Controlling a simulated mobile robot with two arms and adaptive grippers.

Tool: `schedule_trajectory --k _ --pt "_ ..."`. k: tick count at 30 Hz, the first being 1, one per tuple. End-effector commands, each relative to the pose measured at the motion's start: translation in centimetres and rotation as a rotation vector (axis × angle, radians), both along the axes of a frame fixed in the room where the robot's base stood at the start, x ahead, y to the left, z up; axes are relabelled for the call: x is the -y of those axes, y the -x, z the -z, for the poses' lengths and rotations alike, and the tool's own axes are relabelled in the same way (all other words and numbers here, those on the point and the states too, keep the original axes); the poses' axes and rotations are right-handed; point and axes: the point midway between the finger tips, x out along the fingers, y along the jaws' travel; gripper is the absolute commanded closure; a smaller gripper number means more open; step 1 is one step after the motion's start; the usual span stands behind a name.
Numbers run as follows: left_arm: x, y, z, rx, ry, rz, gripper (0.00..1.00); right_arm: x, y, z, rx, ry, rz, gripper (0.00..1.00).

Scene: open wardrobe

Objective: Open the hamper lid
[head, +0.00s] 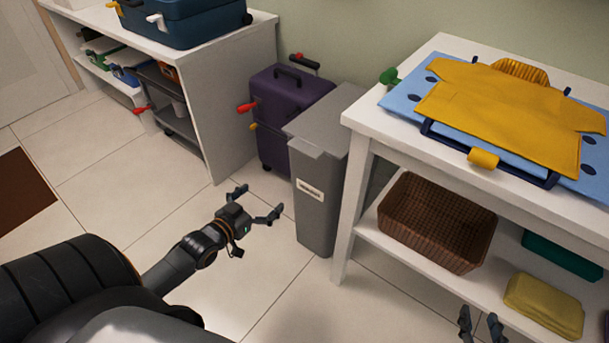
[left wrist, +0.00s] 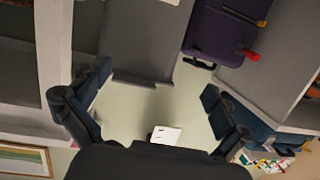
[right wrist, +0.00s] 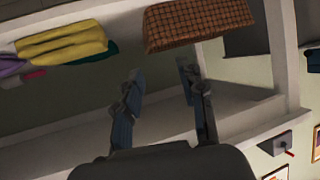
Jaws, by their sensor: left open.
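The hamper (head: 318,205) is a tall grey bin with a white label on its front, standing between the purple suitcase and the white table. Its flat grey lid (head: 330,122) lies shut on top, with a small lip at the front. The hamper also shows at the top of the left wrist view (left wrist: 143,40), upside down. My left gripper (head: 259,201) is open and empty, in front of and left of the hamper, below the lid and apart from it. My right gripper (head: 480,316) is open and empty, low in front of the table; its fingers also show in the right wrist view (right wrist: 160,70).
A purple suitcase (head: 285,95) with a red-tipped handle stands behind left of the hamper. The white table (head: 362,118) at right carries folded yellow and blue clothes (head: 500,105); a wicker basket (head: 435,220) sits on its lower shelf.

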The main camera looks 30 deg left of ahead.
Motion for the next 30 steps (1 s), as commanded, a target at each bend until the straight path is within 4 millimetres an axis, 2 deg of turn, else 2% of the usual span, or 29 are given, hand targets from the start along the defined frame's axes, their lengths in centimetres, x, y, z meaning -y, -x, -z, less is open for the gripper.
schedule_trajectory --k 4,9,14,20,30 --pt "1.5 -1.2 -3.9 0.144 0.014 0.060 0.00 0.0 0.5 -4.3 0.127 -0.028 -0.002 0.60" --pt "2.3 -1.6 -6.6 0.208 0.024 0.089 0.00 0.0 0.9 -7.2 0.191 -0.043 -0.004 0.60" --pt "2.5 -3.1 -6.9 0.214 0.025 0.090 0.00 -0.4 0.5 -9.0 0.278 -0.066 -0.010 0.60" --pt "2.7 -6.6 -6.8 0.215 0.023 0.089 0.00 -1.1 0.0 -12.8 0.492 -0.122 -0.024 0.60" --pt "3.2 -12.2 -6.7 0.211 0.023 0.090 0.00 -1.7 1.7 -19.6 0.874 -0.227 -0.045 0.60"
